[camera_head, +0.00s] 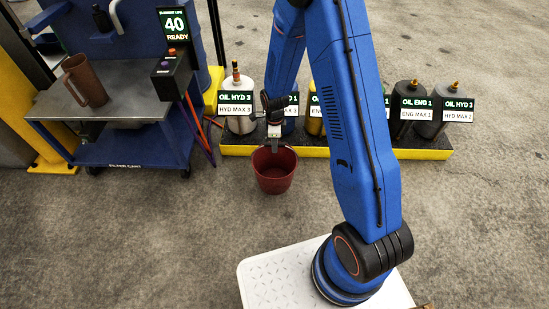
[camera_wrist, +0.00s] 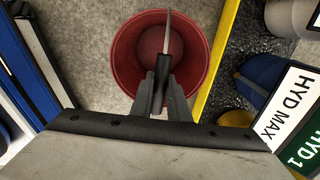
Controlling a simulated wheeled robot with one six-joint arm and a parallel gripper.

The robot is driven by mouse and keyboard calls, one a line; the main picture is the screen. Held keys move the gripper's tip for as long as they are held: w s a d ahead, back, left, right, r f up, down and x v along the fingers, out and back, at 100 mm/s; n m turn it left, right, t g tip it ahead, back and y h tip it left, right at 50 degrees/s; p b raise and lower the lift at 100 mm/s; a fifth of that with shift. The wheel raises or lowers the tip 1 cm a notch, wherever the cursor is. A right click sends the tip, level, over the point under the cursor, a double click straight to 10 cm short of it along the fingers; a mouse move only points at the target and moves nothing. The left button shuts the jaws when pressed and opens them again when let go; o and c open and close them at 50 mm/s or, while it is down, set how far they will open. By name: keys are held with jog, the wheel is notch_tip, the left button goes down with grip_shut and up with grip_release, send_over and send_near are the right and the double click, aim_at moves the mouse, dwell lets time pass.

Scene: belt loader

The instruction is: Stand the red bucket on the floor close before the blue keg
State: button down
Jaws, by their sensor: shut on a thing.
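The red bucket (camera_head: 275,176) is upright in front of the yellow-edged keg tray. It also shows from above in the wrist view (camera_wrist: 125,60). My gripper (camera_head: 274,147) is over its mouth, and in the wrist view my gripper (camera_wrist: 163,75) is shut on the thin grey handle that spans the bucket. Whether the bucket's base touches the floor I cannot tell. The blue keg (camera_head: 288,127) stands on the tray just behind the bucket, mostly hidden by my arm and gripper. In the wrist view the blue keg (camera_wrist: 262,76) is right of the bucket, past the yellow edge.
The keg tray (camera_head: 235,151) holds several other kegs with signs, a white one (camera_head: 240,121) at left and dark ones (camera_head: 408,112) at right. A blue filter cart (camera_head: 135,148) with a brown jug (camera_head: 86,80) stands at left. The floor in front is clear.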

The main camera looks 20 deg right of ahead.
jog(key=shift+f, duration=2.7)
jog(key=c, duration=1.7)
grip_release()
